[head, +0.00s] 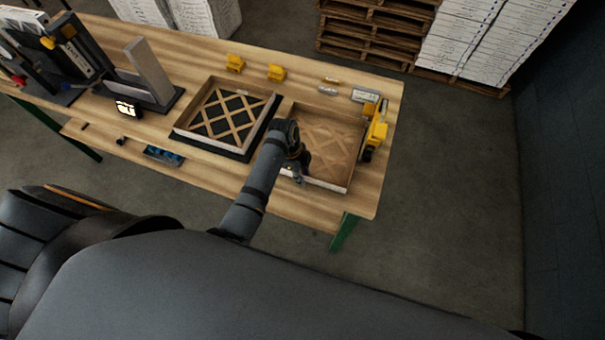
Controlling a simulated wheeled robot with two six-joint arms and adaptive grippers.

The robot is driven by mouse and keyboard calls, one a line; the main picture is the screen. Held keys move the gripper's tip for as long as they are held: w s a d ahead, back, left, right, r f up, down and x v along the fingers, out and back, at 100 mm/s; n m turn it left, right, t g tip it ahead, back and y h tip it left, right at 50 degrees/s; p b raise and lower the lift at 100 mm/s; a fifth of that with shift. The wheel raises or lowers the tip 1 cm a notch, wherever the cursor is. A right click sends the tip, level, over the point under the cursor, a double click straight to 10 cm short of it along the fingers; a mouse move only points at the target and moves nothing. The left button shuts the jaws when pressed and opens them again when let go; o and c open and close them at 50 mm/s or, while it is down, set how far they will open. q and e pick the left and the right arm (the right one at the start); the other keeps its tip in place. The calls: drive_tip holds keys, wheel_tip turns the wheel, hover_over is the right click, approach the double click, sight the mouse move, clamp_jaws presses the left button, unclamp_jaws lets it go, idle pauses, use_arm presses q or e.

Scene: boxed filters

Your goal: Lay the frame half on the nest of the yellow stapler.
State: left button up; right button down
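A frame half (350,178) with a tan lattice, shallow walls and a pale front side lies at the right end of the table. The yellow stapler (377,133) stands beside its right side. I cannot see a nest under this half. A second frame half (265,97) with an open lattice sits on a black nest (240,155) to the left. My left gripper (298,174) is at the front left part of the right frame half, over or at its front wall. Its fingers are small and dark; whether they grip the wall is unclear. My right gripper is not in view.
The wooden table (300,75) carries yellow blocks (276,72) at the back and a small labelled box (364,96) at back right. A grey upright stand (150,72) and a blue-black tray (163,155) are at left. Pallets (365,35) stand behind.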

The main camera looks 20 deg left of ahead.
use_arm(q)
drive_tip(key=shift+r, duration=0.1)
drive_tip(key=shift+a+r, duration=0.15)
drive_tip(key=shift+r, duration=0.15)
drive_tip(key=b+v, duration=0.2)
drive_tip(key=v, duration=0.9)
drive_tip(key=shift+r, duration=0.25)
drive_tip(key=shift+f, duration=0.1)
